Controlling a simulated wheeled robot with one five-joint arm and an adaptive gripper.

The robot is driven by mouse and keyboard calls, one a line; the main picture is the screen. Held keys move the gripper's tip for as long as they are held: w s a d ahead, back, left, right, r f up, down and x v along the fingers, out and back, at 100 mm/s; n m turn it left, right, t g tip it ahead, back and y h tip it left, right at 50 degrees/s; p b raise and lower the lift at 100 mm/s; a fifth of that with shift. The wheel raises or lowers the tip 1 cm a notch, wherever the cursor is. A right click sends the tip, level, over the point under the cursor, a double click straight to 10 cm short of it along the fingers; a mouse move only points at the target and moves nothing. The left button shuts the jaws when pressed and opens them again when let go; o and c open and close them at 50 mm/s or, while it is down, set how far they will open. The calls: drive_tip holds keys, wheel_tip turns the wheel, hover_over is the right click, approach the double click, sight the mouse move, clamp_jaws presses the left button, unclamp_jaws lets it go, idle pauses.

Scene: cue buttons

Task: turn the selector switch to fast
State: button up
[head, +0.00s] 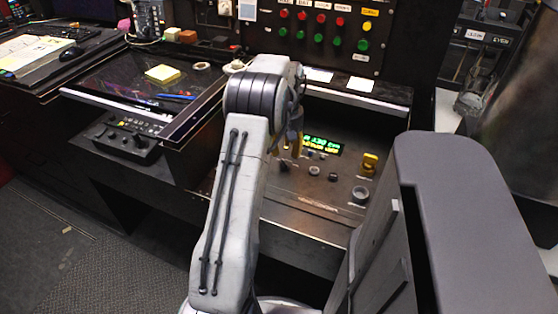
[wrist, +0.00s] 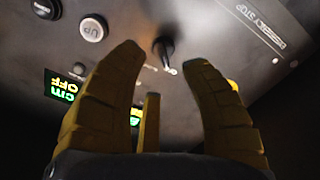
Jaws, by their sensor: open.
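A small black pointer knob (wrist: 165,47), which looks like the selector switch, sits on the dark brown control panel in the wrist view. A small label lies beside it, too small to read, so I cannot tell its setting. My gripper (wrist: 164,62) is open, with yellow fingers on either side of the knob in the picture. The knob shows in the gap just beyond the fingertips; contact cannot be told. In the head view my gripper (head: 295,140) is mostly hidden behind my arm, over the panel's left part.
A round UP button (wrist: 93,28) and a lit green display (wrist: 61,87) are left of the fingers. An upright board with red and green buttons (head: 320,38) rises behind.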

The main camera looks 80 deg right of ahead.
sight(284, 164)
drive_tip(key=shift+f+b, duration=0.35)
drive_tip(key=shift+f, duration=2.3)
clamp_jaws()
